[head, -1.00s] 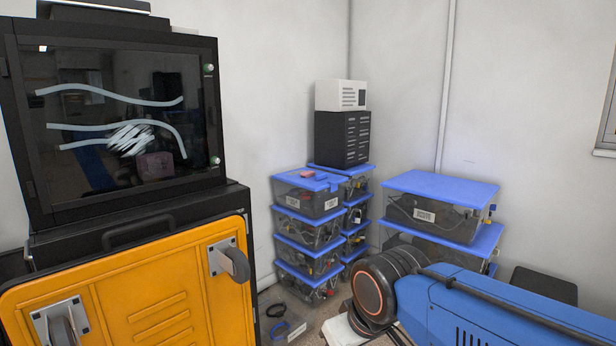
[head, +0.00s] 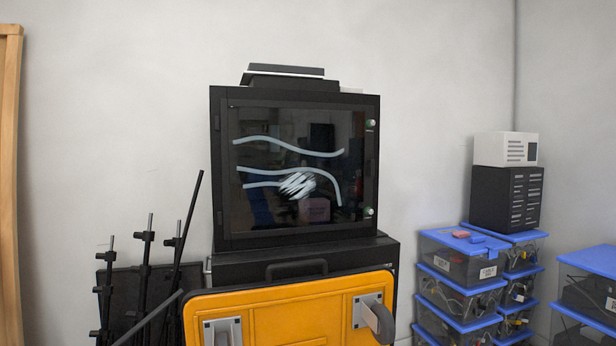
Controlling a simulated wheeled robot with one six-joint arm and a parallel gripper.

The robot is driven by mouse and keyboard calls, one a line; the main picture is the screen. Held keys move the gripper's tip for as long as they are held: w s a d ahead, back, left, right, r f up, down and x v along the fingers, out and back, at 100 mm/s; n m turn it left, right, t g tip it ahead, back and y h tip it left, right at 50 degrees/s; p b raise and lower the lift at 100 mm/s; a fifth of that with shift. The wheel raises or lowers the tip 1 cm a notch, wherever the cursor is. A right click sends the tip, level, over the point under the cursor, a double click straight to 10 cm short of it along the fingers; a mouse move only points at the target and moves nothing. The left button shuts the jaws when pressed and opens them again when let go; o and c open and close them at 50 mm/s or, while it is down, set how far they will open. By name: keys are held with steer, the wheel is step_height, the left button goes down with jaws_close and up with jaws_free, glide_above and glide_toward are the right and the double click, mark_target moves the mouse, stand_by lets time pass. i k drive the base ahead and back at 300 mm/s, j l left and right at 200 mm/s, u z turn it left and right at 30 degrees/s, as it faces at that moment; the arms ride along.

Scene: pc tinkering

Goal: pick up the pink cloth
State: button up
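I cannot make out a pink cloth for certain. A small red-pink item (head: 461,234) lies on the blue lid of a stacked bin at the right; it is too small to identify. A dull pink patch (head: 316,209) shows in the dark glass front of the black cabinet (head: 228,240); I cannot tell whether it is inside or a reflection. My gripper is not in view.
A yellow panel with casters (head: 290,325) stands in front of the cabinet. Clear bins with blue lids (head: 452,268) are stacked at the right, bearing a black box (head: 490,198) and a white box (head: 498,149). Black stands (head: 145,270) are at the left.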

mark_target(459, 235)
steer(key=i+l, duration=0.2)
steer(key=l, duration=0.2)
steer(key=i+l, duration=0.25)
steer(key=l, duration=0.15)
steer(key=i+l+u, duration=0.1)
steer(key=l, duration=0.3)
steer(key=i+l, duration=0.55)
steer(key=l, duration=0.25)
